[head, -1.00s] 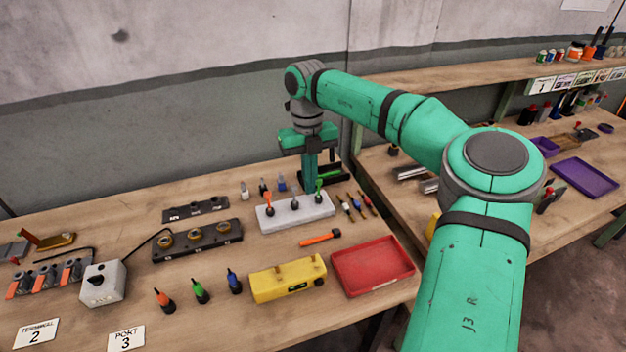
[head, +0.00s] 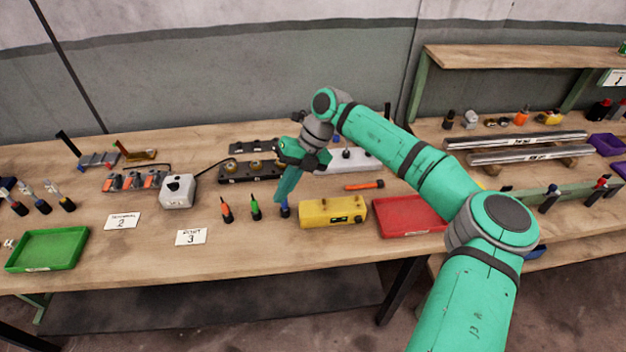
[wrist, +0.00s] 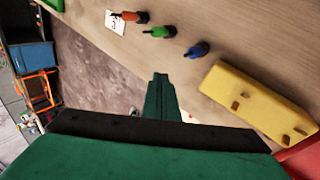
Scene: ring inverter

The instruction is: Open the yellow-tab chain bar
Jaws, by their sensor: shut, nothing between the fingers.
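I cannot make out with certainty a chain bar with a yellow tab. In the wrist view my gripper (wrist: 159,82) shows narrow closed fingers, apart from the blue plug (wrist: 197,50).
A yellow block (head: 333,212) and a red tray (head: 408,214) stand right of my gripper. Orange (head: 226,210) and green (head: 255,208) plugs stand left. A grey switch box (head: 178,190), label cards and a green tray (head: 47,250) lie further left. The bench front is mostly clear.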

